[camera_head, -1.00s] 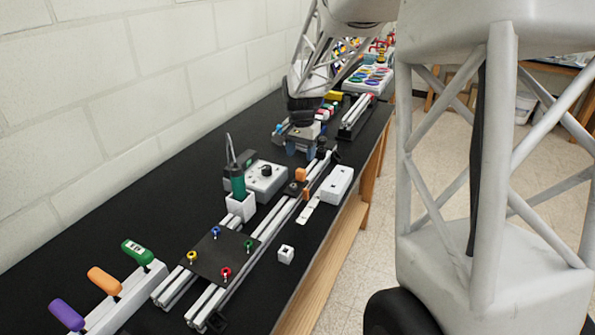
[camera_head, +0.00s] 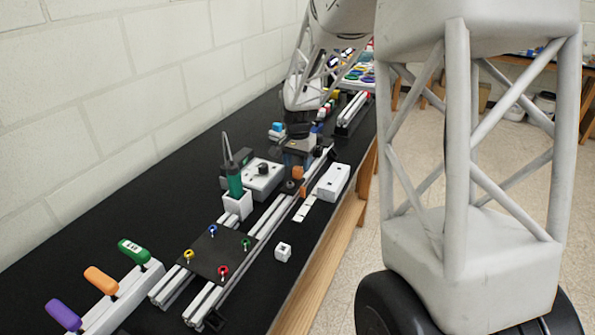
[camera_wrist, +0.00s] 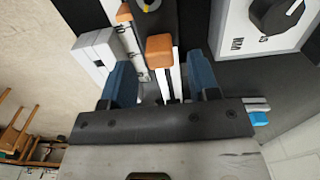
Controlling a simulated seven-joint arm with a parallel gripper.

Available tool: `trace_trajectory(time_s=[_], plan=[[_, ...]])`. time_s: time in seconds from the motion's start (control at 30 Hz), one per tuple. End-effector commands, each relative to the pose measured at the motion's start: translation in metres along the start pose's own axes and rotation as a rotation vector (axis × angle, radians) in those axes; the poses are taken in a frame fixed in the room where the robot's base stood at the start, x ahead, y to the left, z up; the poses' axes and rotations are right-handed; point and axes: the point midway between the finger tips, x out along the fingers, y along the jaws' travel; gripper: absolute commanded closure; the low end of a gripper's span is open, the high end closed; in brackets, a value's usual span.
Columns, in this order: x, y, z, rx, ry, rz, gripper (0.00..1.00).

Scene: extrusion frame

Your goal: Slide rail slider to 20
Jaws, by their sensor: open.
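The aluminium extrusion rail (camera_head: 272,214) runs along the black table. A dark slider (camera_head: 289,185) with a round knob sits on it, with an orange block (camera_head: 298,172) and a lower orange piece (camera_head: 301,189) close by. The white scale strip (camera_head: 304,208) lies beside the rail; its marks are too small to read. My gripper (camera_head: 298,150) is open over the far part of the rail. In the wrist view, the orange block (camera_wrist: 160,48) shows ahead of and between my blue fingertips (camera_wrist: 162,72), with no visible grip. The slider is partly cut off at the top there.
A grey control box with a black knob (camera_head: 263,169) stands left of the rail, and a white box (camera_head: 333,182) stands right. A green-handled tool (camera_head: 235,183) stands in a white holder nearer. A black plate with coloured knobs (camera_head: 215,252) covers the near rails.

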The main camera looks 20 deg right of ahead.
Motion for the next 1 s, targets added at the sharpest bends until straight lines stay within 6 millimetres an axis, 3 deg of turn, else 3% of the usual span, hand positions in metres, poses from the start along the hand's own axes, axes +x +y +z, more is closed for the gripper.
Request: trace_trajectory(time_s=[0.3,0.7,1.0], plan=[[0.03,0.0,0.0,0.0,0.0,0.0,0.45],[0.034,0.0,0.0,0.0,0.0,0.0,0.46],[0.034,0.0,0.0,0.0,0.0,0.0,0.92]])
